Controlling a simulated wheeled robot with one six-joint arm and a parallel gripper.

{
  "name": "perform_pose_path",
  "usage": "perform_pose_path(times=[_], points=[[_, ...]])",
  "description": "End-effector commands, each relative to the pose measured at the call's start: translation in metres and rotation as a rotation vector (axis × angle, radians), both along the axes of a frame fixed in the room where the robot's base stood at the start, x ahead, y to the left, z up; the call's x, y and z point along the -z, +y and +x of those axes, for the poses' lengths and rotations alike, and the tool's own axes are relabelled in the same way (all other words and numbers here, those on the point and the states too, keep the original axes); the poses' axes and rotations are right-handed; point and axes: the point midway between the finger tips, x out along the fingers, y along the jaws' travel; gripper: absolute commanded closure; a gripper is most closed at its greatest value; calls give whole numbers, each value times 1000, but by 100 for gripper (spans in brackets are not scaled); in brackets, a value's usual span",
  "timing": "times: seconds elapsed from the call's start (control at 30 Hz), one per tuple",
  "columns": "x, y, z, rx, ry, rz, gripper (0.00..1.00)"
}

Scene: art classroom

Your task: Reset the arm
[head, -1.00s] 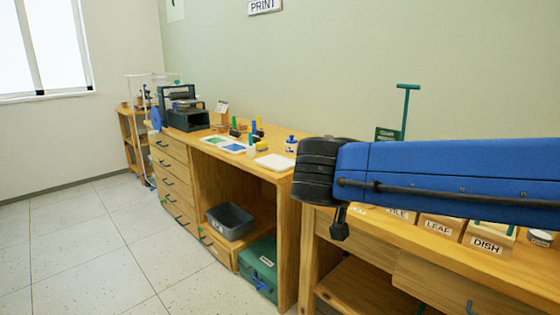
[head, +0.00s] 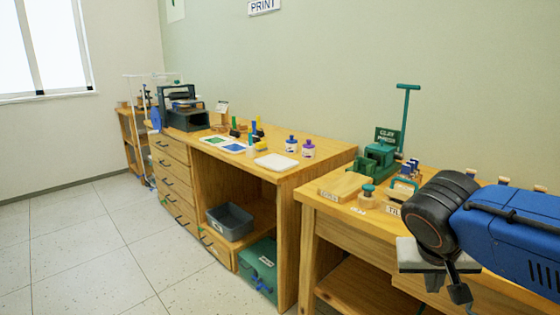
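My arm reaches in from the right in the head view, over the near worktable (head: 345,222). Its blue link ends in a thick black joint. Below that joint hang a grey block and a small black finger-like part, where my gripper (head: 450,284) partly shows. The joint hides most of it, so I cannot tell whether its fingers are open or shut, or whether the grey block is part of it.
A green clay press (head: 376,158) with a tall handle stands at the near table's back. Small wooden stamps and trays lie beside my arm. The floor at left is clear.

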Motion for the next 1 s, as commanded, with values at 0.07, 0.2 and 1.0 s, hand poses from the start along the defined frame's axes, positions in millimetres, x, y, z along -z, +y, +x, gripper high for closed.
perform_pose_path(times=[0.07,0.2,1.0], points=[[13,-2,-14,-46,26,49,100],[33,3,-33,-146,45,129,100],[56,18,-52,-337,-18,240,100]])
